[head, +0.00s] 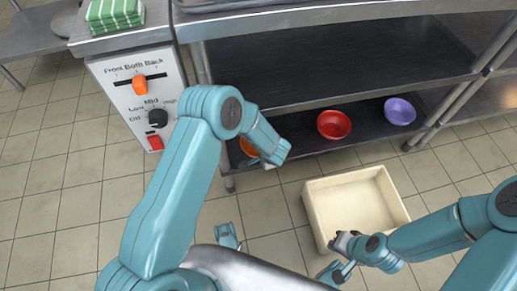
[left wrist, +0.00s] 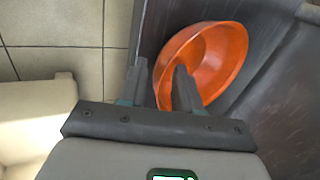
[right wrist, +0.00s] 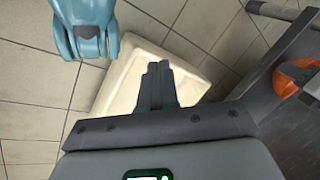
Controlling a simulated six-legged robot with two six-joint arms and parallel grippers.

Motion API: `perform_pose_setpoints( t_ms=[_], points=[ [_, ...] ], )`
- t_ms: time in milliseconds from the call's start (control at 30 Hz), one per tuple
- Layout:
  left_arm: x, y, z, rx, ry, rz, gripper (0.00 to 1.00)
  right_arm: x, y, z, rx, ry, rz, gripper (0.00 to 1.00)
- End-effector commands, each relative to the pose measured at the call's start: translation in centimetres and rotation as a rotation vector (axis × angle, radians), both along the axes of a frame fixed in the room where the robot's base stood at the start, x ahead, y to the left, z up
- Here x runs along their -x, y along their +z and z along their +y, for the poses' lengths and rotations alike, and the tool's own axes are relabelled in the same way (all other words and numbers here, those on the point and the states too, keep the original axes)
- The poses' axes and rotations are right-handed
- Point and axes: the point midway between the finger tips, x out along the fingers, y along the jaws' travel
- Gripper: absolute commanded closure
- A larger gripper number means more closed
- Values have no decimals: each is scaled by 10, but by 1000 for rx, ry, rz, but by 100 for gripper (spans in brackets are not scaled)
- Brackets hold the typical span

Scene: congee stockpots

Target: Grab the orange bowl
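The orange bowl (left wrist: 218,62) sits on the dark lower shelf in the left wrist view. In the head view only part of the orange bowl (head: 247,147) shows, the rest hidden behind my left arm. My left gripper (left wrist: 162,82) is open at the bowl's near rim. One finger overlaps the bowl's inside in the picture and the other is outside the rim. I cannot tell whether the fingers touch it. My right gripper (right wrist: 159,82) has its fingers together, with nothing seen between them, in front of the cream bin. The orange bowl (right wrist: 292,82) also shows at the right edge there.
A red bowl (head: 334,124) and a purple bowl (head: 399,111) stand farther right on the lower shelf (head: 300,150). A cream bin (head: 318,213) is on the tiled floor before the shelf. A control panel (head: 139,95) with knobs stands left of the shelf. Shelf posts flank the shelf.

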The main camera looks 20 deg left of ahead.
Motion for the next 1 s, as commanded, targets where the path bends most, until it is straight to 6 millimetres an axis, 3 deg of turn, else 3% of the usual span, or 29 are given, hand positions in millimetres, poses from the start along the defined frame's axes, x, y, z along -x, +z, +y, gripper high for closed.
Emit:
perform_pose_setpoints(
  t_ms=[133,233,667,1000],
  points=[
    [0,2,0,0,0,0,67,0,2,0,0,1,0,100],
    [0,2,0,0,0,0,100,0,2,0,0,0,0,100],
    [0,5,0,0,0,0,100,1,5,0,-1,0,4,100],
    [0,45,0,0,-1,0,100,22,38,4,-14,9,72,100]
  ],
)
